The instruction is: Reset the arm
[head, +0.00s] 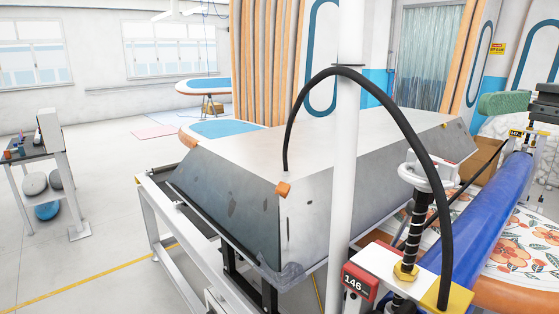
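Neither of my grippers shows clearly in the head view. A dark grey mechanical part (543,104) sits at the right edge beside a green block (504,103); I cannot tell what it belongs to. In front of me stands a white-framed bench with a large grey, slope-sided box (235,205).
A red unit marked 146 (358,284) and a white handwheel (426,178) stand close at the lower right. A blue cylinder (487,217) lies beside a floral board (532,238). A small cart (64,165) stands left. The floor (110,245) between is open.

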